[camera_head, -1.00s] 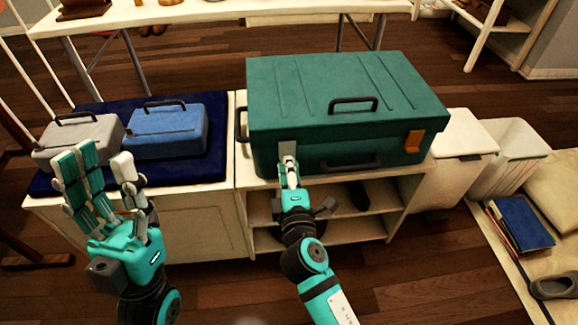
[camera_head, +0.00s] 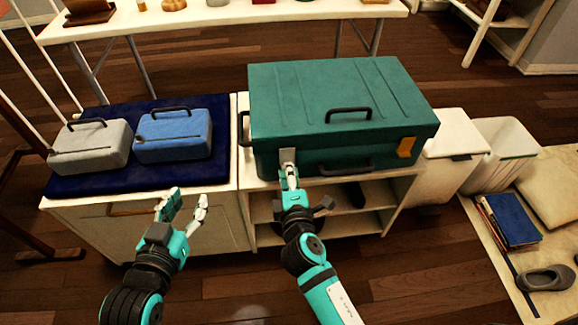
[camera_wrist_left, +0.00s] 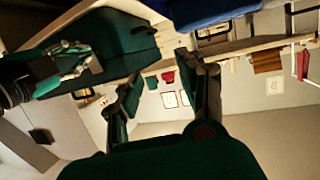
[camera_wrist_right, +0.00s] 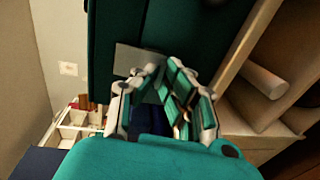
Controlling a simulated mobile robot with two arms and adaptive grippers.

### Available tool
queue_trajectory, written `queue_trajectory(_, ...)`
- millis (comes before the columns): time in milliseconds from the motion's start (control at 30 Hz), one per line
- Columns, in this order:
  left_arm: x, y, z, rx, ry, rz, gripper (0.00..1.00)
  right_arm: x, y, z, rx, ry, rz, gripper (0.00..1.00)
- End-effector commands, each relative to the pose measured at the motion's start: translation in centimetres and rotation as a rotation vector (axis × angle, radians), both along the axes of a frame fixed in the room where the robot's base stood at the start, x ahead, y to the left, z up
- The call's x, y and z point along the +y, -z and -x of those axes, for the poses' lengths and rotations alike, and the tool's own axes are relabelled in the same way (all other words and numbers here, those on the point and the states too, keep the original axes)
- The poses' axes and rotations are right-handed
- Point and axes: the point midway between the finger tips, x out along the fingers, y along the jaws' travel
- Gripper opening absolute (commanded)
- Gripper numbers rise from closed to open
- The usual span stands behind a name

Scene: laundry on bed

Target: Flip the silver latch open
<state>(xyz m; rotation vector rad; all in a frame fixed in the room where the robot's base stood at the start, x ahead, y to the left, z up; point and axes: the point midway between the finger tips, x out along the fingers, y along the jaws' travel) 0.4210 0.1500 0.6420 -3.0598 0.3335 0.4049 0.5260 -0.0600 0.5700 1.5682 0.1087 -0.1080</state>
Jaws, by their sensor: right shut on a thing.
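A large dark green case (camera_head: 345,105) lies on a white shelf unit, its front facing me. The silver latch (camera_head: 287,156) is a grey plate at the left of its front, and it also shows in the right wrist view (camera_wrist_right: 134,60). An orange latch (camera_head: 405,147) sits at the right of the front. My right gripper (camera_head: 289,172) is shut on the lower end of the silver latch; its fingers (camera_wrist_right: 158,78) partly hide that end. My left gripper (camera_head: 186,202) is open and empty, in front of the left cabinet and apart from the case.
A grey case (camera_head: 90,150) and a blue case (camera_head: 173,137) lie on a dark blue mat (camera_head: 200,176) at the left. A white bin (camera_head: 455,155) stands right of the green case. A long table (camera_head: 230,16) stands behind.

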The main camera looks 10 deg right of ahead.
Motion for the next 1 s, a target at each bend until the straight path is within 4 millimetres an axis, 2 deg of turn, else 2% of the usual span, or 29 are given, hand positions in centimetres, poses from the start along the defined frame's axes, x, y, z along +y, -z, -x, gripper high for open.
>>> queue_trajectory(167,1.3,3.5,2.6,0.266,-0.018,-0.063,0.4,0.0,-0.6,0.1,0.03,0.0,0.0,0.0)
queue_trajectory(467,3.9,8.9,9.3,0.712,-0.048,-0.161,0.4,0.0,-0.9,0.4,0.087,0.0,0.001,0.0)
queue_trajectory(600,4.8,12.0,12.1,0.893,-0.058,-0.196,0.4,0.0,-1.2,0.5,0.119,0.0,0.001,0.0)
queue_trajectory(733,5.2,15.7,13.3,0.991,-0.06,-0.215,0.4,0.0,-1.2,0.6,0.148,-0.001,0.0,0.0)
queue_trajectory(1000,5.3,22.7,14.3,1.052,-0.054,-0.227,0.4,0.1,-1.3,0.8,0.194,-0.001,0.0,0.0)
